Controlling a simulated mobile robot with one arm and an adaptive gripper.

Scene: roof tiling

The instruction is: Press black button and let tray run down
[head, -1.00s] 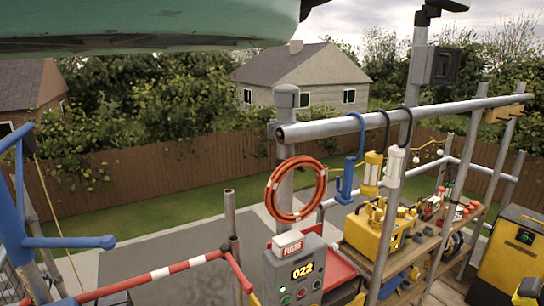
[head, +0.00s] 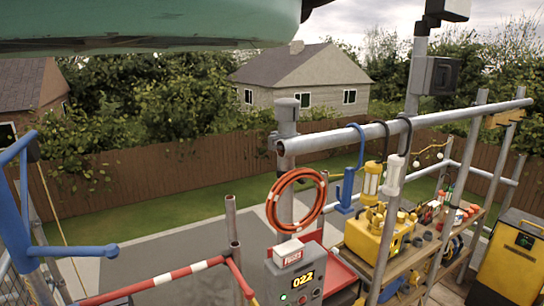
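A grey control box (head: 281,281) stands at the bottom centre of the head view. It has a lit display (head: 302,278) reading 022 and a label plate (head: 293,258) on top. A green button (head: 283,297) and a red button (head: 302,300) show at the lower edge. The rest of its face is cut off, and I cannot make out a black button. A red flat surface (head: 341,272) lies just behind the box; I cannot tell whether it is the tray. My gripper is not in view.
An orange hose coil (head: 273,203) hangs beside a post above the box. A grey horizontal pipe (head: 350,136) carries hanging tools. A red-and-white barrier (head: 160,281) is left of the box. A shelf with a yellow toolbox (head: 365,236) is at right.

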